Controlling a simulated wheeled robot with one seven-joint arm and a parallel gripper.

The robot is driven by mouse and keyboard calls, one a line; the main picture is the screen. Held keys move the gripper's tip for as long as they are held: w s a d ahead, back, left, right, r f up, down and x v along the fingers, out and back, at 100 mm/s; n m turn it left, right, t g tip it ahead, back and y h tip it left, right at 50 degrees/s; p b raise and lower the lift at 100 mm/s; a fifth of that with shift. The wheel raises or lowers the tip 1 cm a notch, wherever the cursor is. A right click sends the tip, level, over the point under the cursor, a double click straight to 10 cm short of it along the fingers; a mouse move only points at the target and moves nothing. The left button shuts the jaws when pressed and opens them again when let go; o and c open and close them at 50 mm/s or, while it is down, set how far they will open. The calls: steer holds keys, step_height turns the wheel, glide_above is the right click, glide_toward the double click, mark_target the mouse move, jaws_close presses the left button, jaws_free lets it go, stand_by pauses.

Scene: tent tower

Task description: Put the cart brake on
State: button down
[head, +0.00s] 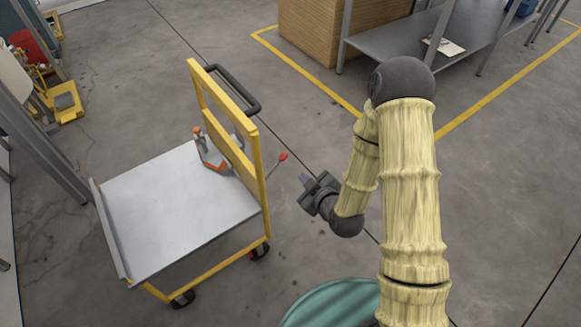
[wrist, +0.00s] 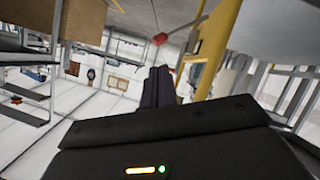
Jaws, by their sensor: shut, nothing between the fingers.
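The cart (head: 183,208) has a grey flat deck, a yellow frame and a black push handle (head: 234,88). A thin brake lever with a red knob (head: 283,156) sticks out at the cart's handle end, tilted up and to the right. My gripper (head: 305,179) is just right of and below the red knob in the head view, apart from it. In the wrist view the red knob (wrist: 160,39) shows beyond my shut, empty fingers (wrist: 158,86), with the yellow cart post (wrist: 216,48) to the right. The lever's lower end is hidden behind the cart frame.
An orange and grey tool (head: 210,158) is on the cart deck. A grey shelf table (head: 405,40) and a wooden block (head: 320,30) stand at the back. A green striped round thing (head: 335,305) is at the front.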

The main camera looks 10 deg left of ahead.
steer(key=s+d+r+m+g+h, duration=0.2)
steer(key=d+r+m+g+h, duration=0.3)
steer(key=d, duration=0.6)
steer(key=s+d+r+m+g+h, duration=0.1)
steer(key=s+d+r+m, duration=0.2)
steer(key=s+r+m, duration=0.1)
steer(key=s+d+r+m+g+h, duration=0.1)
steer(key=s+d+r+m+g, duration=0.1)
steer(key=s, duration=0.5)
step_height(320, 180, up, 2)
steer(key=shift+d+r+m, duration=0.25)
steer(key=shift+d+m, duration=0.65)
steer(key=shift+d, duration=0.05)
